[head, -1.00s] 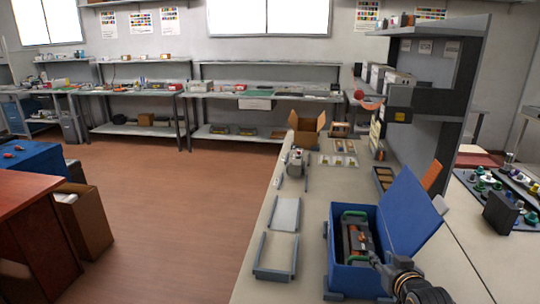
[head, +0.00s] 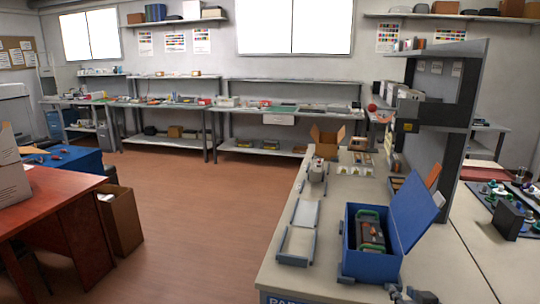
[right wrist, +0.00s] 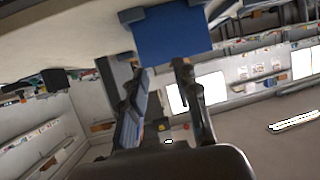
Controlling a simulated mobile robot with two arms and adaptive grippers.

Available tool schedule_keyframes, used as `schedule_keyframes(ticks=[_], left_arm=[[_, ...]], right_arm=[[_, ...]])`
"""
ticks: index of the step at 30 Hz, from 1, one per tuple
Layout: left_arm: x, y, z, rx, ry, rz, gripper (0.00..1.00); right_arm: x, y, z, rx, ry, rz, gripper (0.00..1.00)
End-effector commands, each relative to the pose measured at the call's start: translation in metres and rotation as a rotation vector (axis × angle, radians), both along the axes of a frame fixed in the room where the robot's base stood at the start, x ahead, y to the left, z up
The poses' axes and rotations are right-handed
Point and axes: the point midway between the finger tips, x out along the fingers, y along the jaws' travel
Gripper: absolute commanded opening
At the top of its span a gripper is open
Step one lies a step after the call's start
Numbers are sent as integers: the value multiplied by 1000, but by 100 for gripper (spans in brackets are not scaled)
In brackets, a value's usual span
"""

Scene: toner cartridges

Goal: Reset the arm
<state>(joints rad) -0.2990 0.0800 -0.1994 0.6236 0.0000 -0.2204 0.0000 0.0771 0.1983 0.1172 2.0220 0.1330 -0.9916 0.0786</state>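My right gripper (head: 408,294) shows at the bottom edge of the head view, just in front of the blue box (head: 357,267). In the right wrist view its two fingers (right wrist: 160,72) stand apart with nothing between them, so it is open and empty. The box stands on the workbench with its lid (head: 413,215) raised to the right. A dark toner cartridge (head: 371,232) with green end parts sits inside the box. Part of the blue box (right wrist: 172,33) also shows at the top of the wrist view. My left gripper is in no view.
A pale tray with grey rails (head: 283,247) lies left of the box. An open cardboard box (head: 327,148) stands farther back on the bench. A grey shelf unit (head: 437,125) rises behind the box. Open floor (head: 200,220) lies left of the bench.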

Motion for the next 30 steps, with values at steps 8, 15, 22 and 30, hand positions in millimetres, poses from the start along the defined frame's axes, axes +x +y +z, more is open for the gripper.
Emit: schedule_keyframes(ticks=[8, 15, 22, 30], left_arm=[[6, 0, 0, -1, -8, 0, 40], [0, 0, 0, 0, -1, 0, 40], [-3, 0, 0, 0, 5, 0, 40], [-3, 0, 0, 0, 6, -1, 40]], right_arm=[[-43, 25, -43, -20, 140, 41, 31], [-112, 56, -90, -43, 331, 97, 31], [-198, 86, -126, -57, 543, 158, 31], [-281, 108, -143, -59, 736, 212, 31]])
